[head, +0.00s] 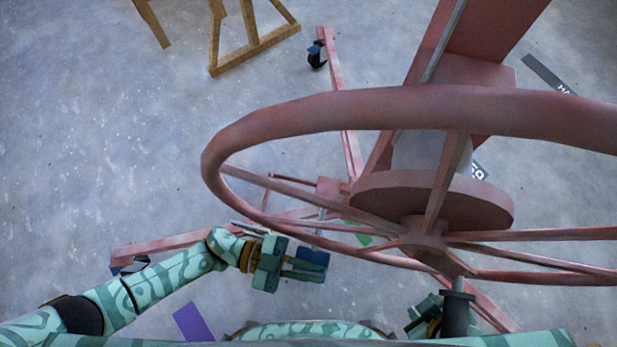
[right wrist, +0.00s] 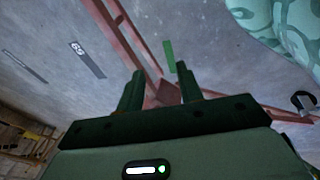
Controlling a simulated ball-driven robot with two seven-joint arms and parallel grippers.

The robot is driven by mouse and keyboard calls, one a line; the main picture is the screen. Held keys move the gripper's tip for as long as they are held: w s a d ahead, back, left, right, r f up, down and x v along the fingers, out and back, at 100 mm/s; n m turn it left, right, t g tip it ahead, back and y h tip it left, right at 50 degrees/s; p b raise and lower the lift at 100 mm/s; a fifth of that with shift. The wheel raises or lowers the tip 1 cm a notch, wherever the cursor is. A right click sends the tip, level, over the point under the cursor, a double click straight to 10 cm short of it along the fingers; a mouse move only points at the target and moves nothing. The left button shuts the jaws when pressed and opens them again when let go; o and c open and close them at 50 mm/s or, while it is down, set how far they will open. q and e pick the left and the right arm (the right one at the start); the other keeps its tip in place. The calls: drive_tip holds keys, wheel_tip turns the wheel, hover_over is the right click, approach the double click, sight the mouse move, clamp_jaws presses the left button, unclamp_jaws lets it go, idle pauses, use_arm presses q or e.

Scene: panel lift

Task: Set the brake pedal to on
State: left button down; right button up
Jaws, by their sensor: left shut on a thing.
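A blue pad (head: 314,257), which looks like the brake pedal, sits at the lower end of a thin grey rod (head: 320,228) below the big red wheel. My left gripper (head: 308,268) is shut on this blue pad, and its fingers hide part of it. Whether the pedal is on or off I cannot tell. My right gripper (right wrist: 160,84) is open and empty in the right wrist view, its two fingers apart. In the head view it shows only in part at the bottom, beside the wheel's black handle.
The large red wheel (head: 300,112) spreads over the right half, with a black handle (head: 457,313) at its near side. Red frame legs (head: 165,245) with casters run along the floor. A wooden trestle (head: 255,50) stands at the back.

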use_arm(q)
drive_tip(key=shift+s+a+f, duration=0.2)
drive_tip(key=shift+s+f, duration=0.35)
drive_tip(key=shift+f, duration=0.15)
use_arm(e)
drive_tip(key=shift+s+a+r, duration=0.1)
drive_tip(key=shift+a+r, duration=0.05)
drive_tip(key=shift+a, duration=0.25)
use_arm(q)
drive_tip(key=c, duration=1.5)
unclamp_jaws()
drive_tip(key=shift+w+d, duration=0.1)
drive_tip(key=shift+w, duration=0.05)
drive_tip(key=shift+w+r, duration=0.2)
drive_tip(key=shift+r, duration=0.05)
use_arm(e)
drive_tip(key=shift+d, duration=0.1)
